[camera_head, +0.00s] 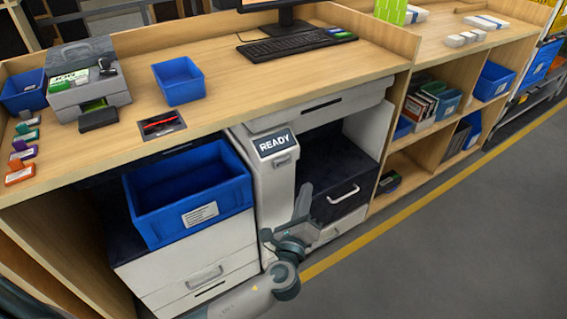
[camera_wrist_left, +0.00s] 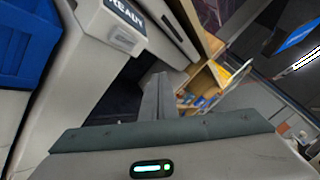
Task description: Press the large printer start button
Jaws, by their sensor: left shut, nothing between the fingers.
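The large printer (camera_head: 270,190) is a pale grey-white machine under the desk. Its small dark screen (camera_head: 273,143) reads READY and also shows in the left wrist view (camera_wrist_left: 126,14). A small grey panel (camera_head: 285,161) sits just below the screen, also seen in the left wrist view (camera_wrist_left: 121,39); I cannot tell whether it is the start button. My left gripper (camera_head: 303,188) is shut and empty, pointing up in front of the printer, below and right of the screen. Its closed fingers show in the left wrist view (camera_wrist_left: 157,92), apart from the panel. My right gripper is not in view.
A blue bin (camera_head: 190,213) stands left of the printer on white drawers. On the desk are a smaller grey printer (camera_head: 86,85), a blue tray (camera_head: 179,80), a keyboard (camera_head: 290,45) and several stamps. Shelves (camera_head: 440,150) stand right. The floor (camera_head: 450,240) in front is clear.

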